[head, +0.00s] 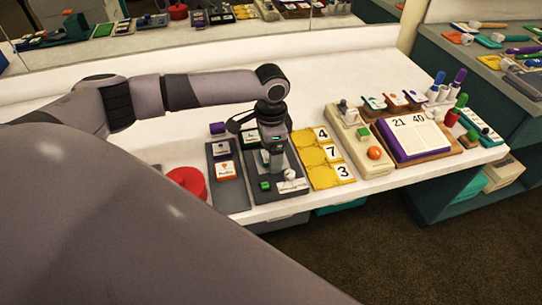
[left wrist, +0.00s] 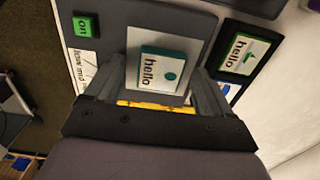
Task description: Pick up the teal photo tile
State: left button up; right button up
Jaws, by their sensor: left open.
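The teal photo tile is a white tile with a teal edge, a teal picture and the word "hello" (left wrist: 160,70). In the left wrist view it sits over the dark grey board, between my left gripper's fingers. The left gripper (left wrist: 160,78) is open, with one finger on each side of the tile; I cannot tell if either finger touches it. In the head view the left gripper (head: 271,150) points down over the grey board (head: 262,198) and hides much of the tile. My right gripper is not in view.
A similar green-edged hello tile (left wrist: 241,50) sits in a black holder beside it. Yellow number tiles (head: 322,158) stand right, a tile tray (head: 231,195) and red round object (head: 187,181) left.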

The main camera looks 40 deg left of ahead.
pick_arm(q)
jog(key=c, duration=1.1)
jog(key=shift+r, duration=0.1)
